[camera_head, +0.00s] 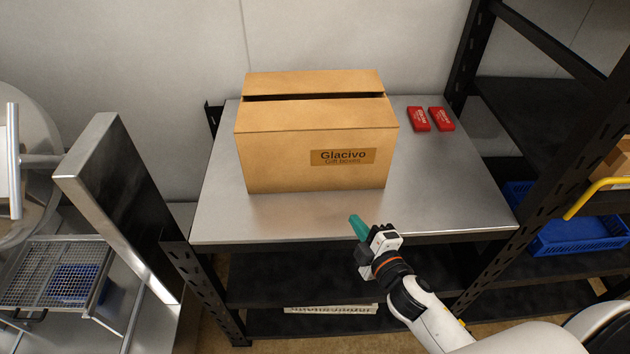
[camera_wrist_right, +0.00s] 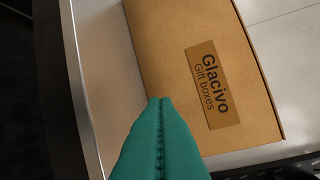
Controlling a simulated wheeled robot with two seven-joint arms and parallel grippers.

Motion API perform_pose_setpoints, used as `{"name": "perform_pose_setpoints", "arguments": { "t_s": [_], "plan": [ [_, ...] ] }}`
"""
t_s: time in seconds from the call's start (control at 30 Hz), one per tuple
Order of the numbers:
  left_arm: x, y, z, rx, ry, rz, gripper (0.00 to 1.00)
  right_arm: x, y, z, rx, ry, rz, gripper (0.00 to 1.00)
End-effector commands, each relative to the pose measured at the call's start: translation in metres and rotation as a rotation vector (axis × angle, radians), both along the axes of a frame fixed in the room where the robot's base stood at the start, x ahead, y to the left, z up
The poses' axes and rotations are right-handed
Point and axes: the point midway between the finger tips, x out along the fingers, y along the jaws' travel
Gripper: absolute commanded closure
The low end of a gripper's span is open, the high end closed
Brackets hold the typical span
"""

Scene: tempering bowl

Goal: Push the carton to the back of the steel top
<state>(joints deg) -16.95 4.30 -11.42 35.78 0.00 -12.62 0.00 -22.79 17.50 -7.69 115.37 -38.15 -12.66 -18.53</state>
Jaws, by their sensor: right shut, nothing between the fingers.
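The carton (camera_head: 310,150) is a brown cardboard box labelled "Glacivo Gift boxes", with a dark gap along its top. It stands upright on the steel top (camera_head: 450,200), a bare strip of steel in front of it and only a small part of the top showing behind it. My right gripper (camera_head: 357,226) is at the front edge of the steel top, in front of the carton and apart from it. Its teal fingers are shut and empty. In the right wrist view the fingertips (camera_wrist_right: 160,101) point at the carton's labelled face (camera_wrist_right: 190,70). My left gripper is out of view.
Two red packs (camera_head: 418,118) (camera_head: 441,118) lie on the steel top right of the carton. A black shelf rack (camera_head: 490,210) stands on the right with a blue crate (camera_head: 575,232). A steel panel (camera_head: 120,200) and wire basket (camera_head: 50,275) are on the left. A wall closes the back.

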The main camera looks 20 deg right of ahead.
Motion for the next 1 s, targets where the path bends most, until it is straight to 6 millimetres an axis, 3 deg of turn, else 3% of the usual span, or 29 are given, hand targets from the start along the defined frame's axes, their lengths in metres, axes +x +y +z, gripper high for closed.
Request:
{"name": "perform_pose_setpoints", "arguments": {
  "t_s": [0.3, 0.47, 0.97, 1.0],
  "plan": [
    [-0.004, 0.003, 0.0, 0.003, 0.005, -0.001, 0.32, 0.005, 0.033, 0.01, -0.279, -0.198, 0.302, 1.0],
    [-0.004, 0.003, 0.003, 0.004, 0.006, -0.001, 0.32, 0.011, 0.04, 0.011, -0.309, -0.22, 0.337, 1.0],
    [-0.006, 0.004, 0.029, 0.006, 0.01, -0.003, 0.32, 0.101, 0.077, 0.013, -0.303, -0.218, 0.333, 1.0],
    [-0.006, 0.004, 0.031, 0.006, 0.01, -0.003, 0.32, 0.107, 0.071, 0.012, -0.307, -0.216, 0.331, 1.0]
  ]
}}
